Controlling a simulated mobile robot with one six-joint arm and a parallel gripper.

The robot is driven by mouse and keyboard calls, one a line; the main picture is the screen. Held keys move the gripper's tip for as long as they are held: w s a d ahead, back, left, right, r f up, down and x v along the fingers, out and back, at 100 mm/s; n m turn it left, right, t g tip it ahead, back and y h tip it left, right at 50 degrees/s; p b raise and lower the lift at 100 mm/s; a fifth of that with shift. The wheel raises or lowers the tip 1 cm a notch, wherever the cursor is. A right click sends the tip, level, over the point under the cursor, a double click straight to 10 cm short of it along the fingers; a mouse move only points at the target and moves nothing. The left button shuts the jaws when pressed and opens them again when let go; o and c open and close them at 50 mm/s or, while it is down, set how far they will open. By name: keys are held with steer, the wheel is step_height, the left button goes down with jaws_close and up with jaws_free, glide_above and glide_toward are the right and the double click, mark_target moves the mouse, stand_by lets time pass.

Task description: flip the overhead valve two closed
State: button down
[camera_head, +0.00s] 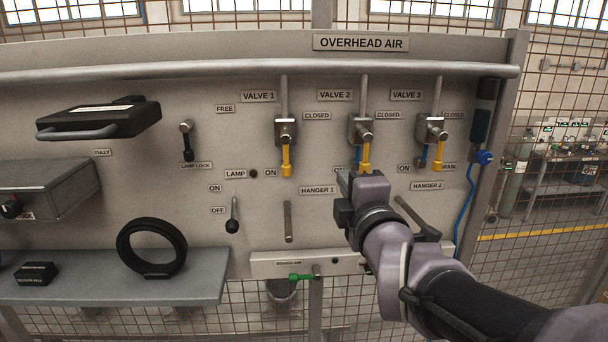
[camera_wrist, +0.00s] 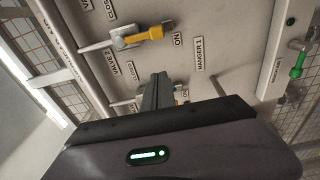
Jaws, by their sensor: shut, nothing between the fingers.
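Valve 2 (camera_head: 362,132) is the middle one of the three overhead valves under the pipe. Its yellow handle (camera_head: 366,158) hangs straight down, below the CLOSED label on its right. My gripper (camera_head: 349,180) is shut and empty, just below and slightly left of the handle's lower end in the head view. Contact cannot be told. In the wrist view the shut fingers (camera_wrist: 157,90) point at the panel and hide most of valve 2. The VALVE 2 label (camera_wrist: 109,62) shows beside them.
Valve 1 (camera_head: 286,132) and valve 3 (camera_head: 437,130) flank it, both with yellow handles down. Hanger pegs (camera_head: 288,222) stick out below. A lamp lever (camera_head: 233,215), a black ring (camera_head: 151,248) on a shelf and a green-handled lever (camera_head: 301,276) are lower on the panel.

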mark_target(366, 156)
steer(key=w+d+p, duration=0.3)
steer(key=w, duration=0.3)
steer(key=shift+d+p, duration=0.2)
steer(key=shift+p, duration=0.2)
steer(key=shift+s+d+f+b, duration=0.1)
steer(key=shift+b, duration=0.25)
steer(key=d+r+n+b, duration=0.2)
steer(key=d+n+b, duration=0.2)
steer(key=n, duration=0.4)
steer(key=d+r+n+h+b, duration=0.1)
steer(key=d+n+b, duration=0.2)
steer(key=n+b, duration=0.4)
steer(key=shift+d+r+n+g, duration=0.4)
steer(key=shift+n, duration=0.9)
